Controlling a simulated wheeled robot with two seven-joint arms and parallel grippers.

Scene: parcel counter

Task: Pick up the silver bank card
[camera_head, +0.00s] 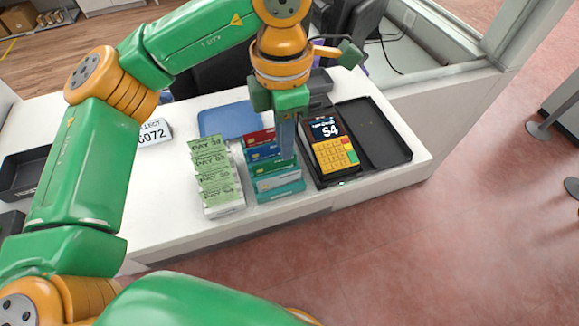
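My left gripper (285,152) points down over a rack of bank cards (278,186) on the white counter. Its grey-blue fingers reach among the cards and overlap each other from this angle. I cannot tell whether they are apart or closed on a card. The cards I can make out are red (260,138), blue (261,153) and green or teal, standing in rows. I cannot pick out the silver bank card with certainty; the gripper covers part of the rack. My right gripper is not in view.
A rack of green slips (214,175) stands just left of the cards. A yellow and black payment terminal (334,152) and a black tray (375,135) lie to the right. A blue tray (229,121) lies behind. The counter's front edge is close.

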